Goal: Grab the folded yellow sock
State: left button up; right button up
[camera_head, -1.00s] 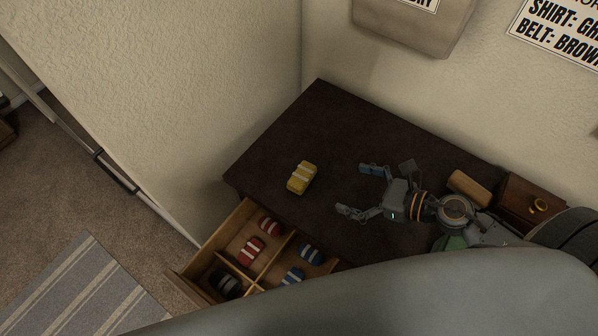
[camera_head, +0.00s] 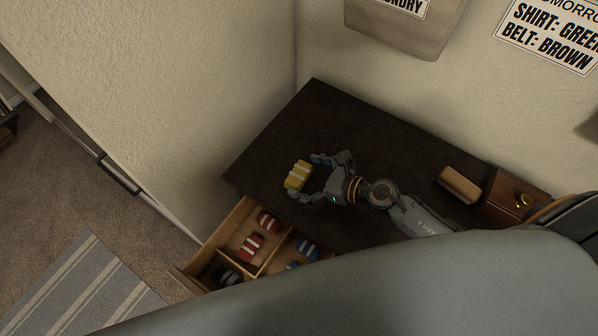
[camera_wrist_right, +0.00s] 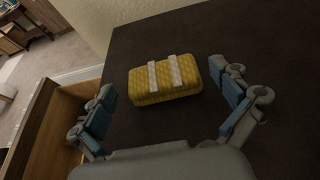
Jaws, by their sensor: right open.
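The folded yellow sock (camera_head: 298,176) with white stripes lies on the dark dresser top, near its left end. It also shows in the right wrist view (camera_wrist_right: 164,80), just ahead of the fingers. My right gripper (camera_head: 308,179) is open, with its fingertips reaching close to the sock from the right. In the wrist view the right gripper (camera_wrist_right: 168,112) has one finger on each side of the sock's line, with gaps between. The sock is not gripped. My left gripper is not in view.
An open drawer (camera_head: 205,257) below the dresser's front edge holds red, blue and dark folded socks in compartments. A brown brush-like block (camera_head: 459,185) and a wooden box (camera_head: 513,197) stand at the right. The dresser top (camera_head: 330,115) behind the sock is clear.

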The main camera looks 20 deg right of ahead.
jog(key=shift+x, duration=1.05)
jog(key=shift+d, duration=0.1)
jog(key=shift+c, duration=0.4)
jog(key=c, duration=0.7)
jog(key=shift+c, duration=0.2)
